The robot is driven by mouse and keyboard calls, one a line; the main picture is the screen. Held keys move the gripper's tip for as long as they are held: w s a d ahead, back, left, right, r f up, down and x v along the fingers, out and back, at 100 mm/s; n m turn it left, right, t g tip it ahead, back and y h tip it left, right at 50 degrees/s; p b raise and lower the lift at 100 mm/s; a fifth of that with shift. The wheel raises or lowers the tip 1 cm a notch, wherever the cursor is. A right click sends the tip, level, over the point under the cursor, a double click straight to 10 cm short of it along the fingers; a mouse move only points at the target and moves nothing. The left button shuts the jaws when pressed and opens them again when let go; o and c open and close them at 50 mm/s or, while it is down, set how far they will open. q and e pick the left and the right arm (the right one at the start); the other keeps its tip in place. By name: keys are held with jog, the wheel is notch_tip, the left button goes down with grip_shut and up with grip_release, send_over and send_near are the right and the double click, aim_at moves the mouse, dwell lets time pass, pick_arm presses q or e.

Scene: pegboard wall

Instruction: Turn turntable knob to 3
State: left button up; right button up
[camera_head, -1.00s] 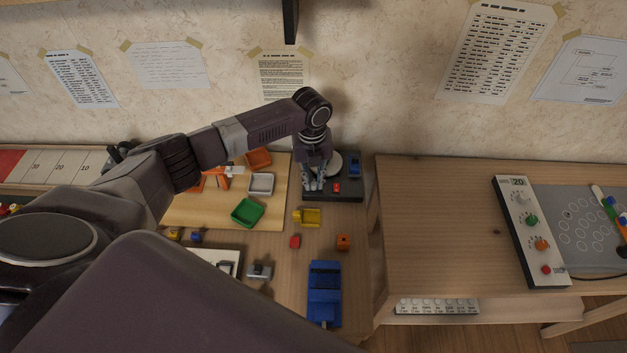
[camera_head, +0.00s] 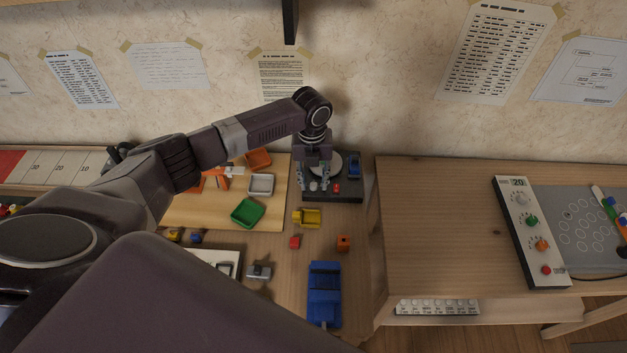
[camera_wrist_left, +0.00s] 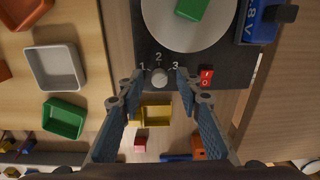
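The turntable is a dark box (camera_head: 348,194) with a pale round plate at the back left of the table. In the left wrist view its dark panel (camera_wrist_left: 228,103) carries a grey knob (camera_wrist_left: 158,77) with the marks 1, 2 and 3 around it. A red switch (camera_wrist_left: 206,76) sits right of the knob. My left gripper (camera_head: 313,186) is over the panel's front. In the left wrist view the left gripper (camera_wrist_left: 157,80) has its fingers apart on either side of the knob, with gaps to it. The knob's pointer is too small to read. My right gripper is out of view.
A blue battery block (camera_wrist_left: 258,22) is at the turntable's right, and a green block (camera_wrist_left: 192,8) lies on the plate. A wooden bench (camera_head: 440,225) is to the right.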

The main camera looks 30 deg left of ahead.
aim_at(313, 184)
pick_arm(q)
notch_tip(313, 184, up, 12)
dwell(0.7)
jog(key=shift+s+a, duration=0.1)
dwell(0.3)
